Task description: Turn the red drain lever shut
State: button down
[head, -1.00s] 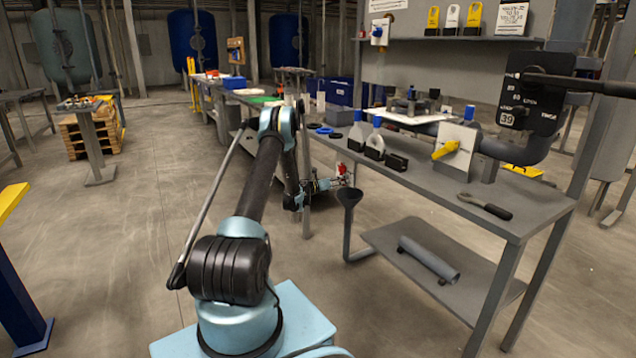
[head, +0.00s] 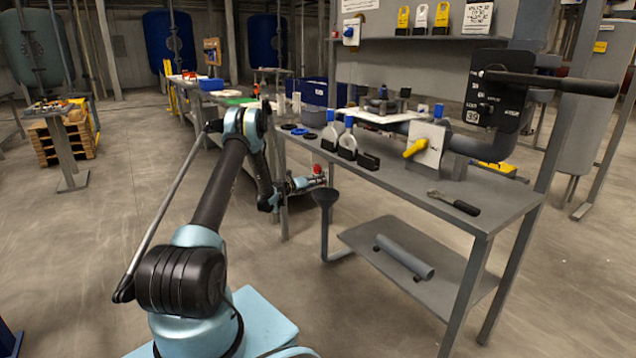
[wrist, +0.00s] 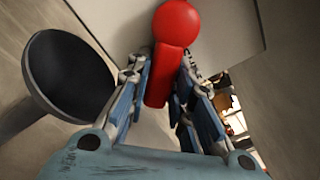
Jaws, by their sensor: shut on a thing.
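The red drain lever shows in the wrist view (wrist: 170,60) as a red grip with a round red knob at its end. The lever's pivot and valve body are hidden.
A dark funnel (wrist: 68,75) stands close to the left of my gripper in the wrist view; in the head view the funnel (head: 326,198) is just right of it. The grey bench (head: 480,208) rises to the right. Open floor lies to the left.

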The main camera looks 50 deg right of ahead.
jog(key=shift+w+a, duration=0.1)
jog(key=shift+w, duration=0.1)
jog(key=c, duration=1.5)
grip_release()
jog(key=shift+o, duration=0.5)
jog(key=shift+s, duration=0.1)
jog(key=v, duration=1.2)
